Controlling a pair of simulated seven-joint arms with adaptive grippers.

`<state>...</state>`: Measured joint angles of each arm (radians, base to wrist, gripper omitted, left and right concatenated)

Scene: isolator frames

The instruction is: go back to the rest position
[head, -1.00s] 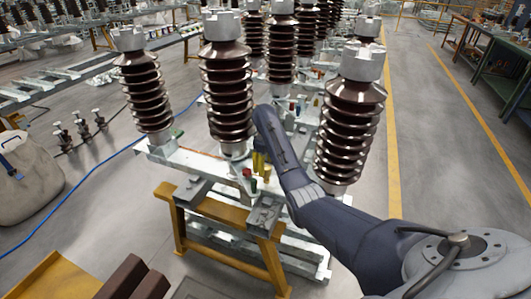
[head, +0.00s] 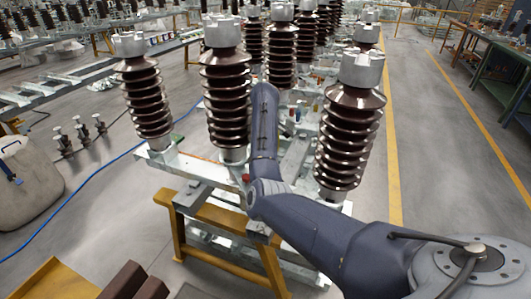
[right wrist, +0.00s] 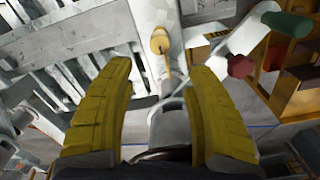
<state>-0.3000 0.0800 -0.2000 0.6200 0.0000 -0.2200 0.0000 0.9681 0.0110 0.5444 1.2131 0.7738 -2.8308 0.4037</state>
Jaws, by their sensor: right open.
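My right arm comes in from the lower right of the head view and rises between the middle and right brown ribbed insulators. Its gripper is hidden there behind the arm. In the right wrist view, my right gripper (right wrist: 162,78) shows two yellow fingers spread wide with nothing held between them. A small yellow-orange knob (right wrist: 159,43) on a pale metal part lies beyond the gap between the fingertips. My left gripper is not in view.
The left insulator (head: 147,98), middle insulator (head: 226,105) and right insulator (head: 347,140) stand upright on a metal frame on a yellow stand (head: 225,262). The wrist view shows a green knob (right wrist: 287,24) and a red knob (right wrist: 240,66).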

